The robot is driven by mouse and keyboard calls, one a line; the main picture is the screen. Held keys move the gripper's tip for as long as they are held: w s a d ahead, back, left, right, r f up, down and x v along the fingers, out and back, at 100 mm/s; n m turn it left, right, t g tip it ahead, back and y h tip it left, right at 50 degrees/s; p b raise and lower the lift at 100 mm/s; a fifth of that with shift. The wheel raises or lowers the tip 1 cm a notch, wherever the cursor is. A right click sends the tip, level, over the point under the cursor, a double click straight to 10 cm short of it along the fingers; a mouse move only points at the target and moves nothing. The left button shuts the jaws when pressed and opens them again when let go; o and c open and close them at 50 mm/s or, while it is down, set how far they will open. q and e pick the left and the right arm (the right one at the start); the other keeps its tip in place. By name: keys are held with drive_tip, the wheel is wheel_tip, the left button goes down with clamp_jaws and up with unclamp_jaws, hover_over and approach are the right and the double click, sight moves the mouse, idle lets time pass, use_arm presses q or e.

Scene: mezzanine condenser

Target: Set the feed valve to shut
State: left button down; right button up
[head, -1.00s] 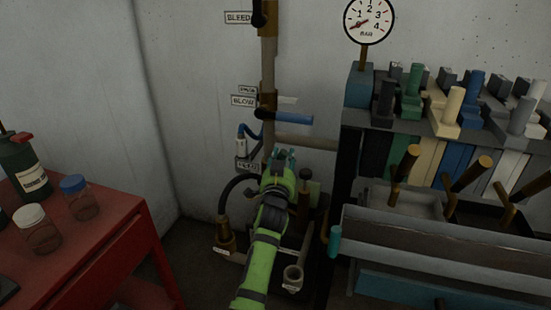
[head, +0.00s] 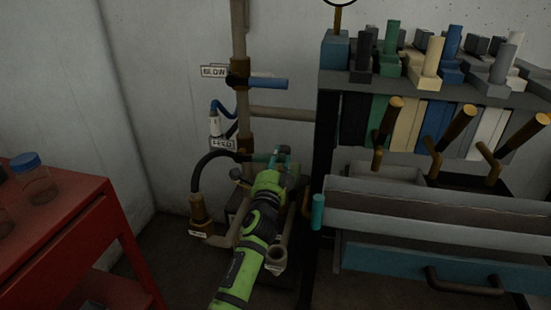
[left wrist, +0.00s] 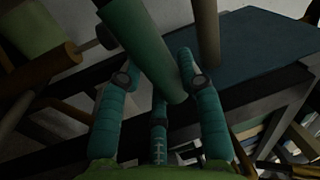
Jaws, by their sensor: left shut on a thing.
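The feed valve (head: 244,156) is on the vertical pipe beside the FEED label (head: 222,143) in the head view. It is small, dark and partly covered by my left gripper. My left gripper (head: 280,156) is just right of the pipe, below the label's level. In the left wrist view its teal fingers (left wrist: 153,62) are shut around a teal cylindrical handle (left wrist: 150,48), which looks like the valve's lever grip. The lever's exact angle is hard to make out in the head view. My right gripper is in neither view.
The blue-handled blow valve (head: 262,83) is higher on the same pipe. A rack with wooden-handled tools and a trough (head: 420,200) stands close on the right. A red cart (head: 70,235) with a blue-lidded jar (head: 36,180) is at left. Hose and pipe fittings crowd below.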

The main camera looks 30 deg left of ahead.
use_arm(q)
drive_tip(key=shift+f+m+b, duration=0.45)
drive_tip(key=shift+f+m, duration=0.45)
drive_tip(key=shift+m, duration=0.2)
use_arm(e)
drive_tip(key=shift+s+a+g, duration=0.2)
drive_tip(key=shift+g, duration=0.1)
use_arm(q)
drive_tip(key=shift+h, duration=0.3)
drive_tip(key=c, duration=0.8)
unclamp_jaws()
drive_tip(key=shift+f, duration=0.1)
drive_tip(key=v, duration=1.2)
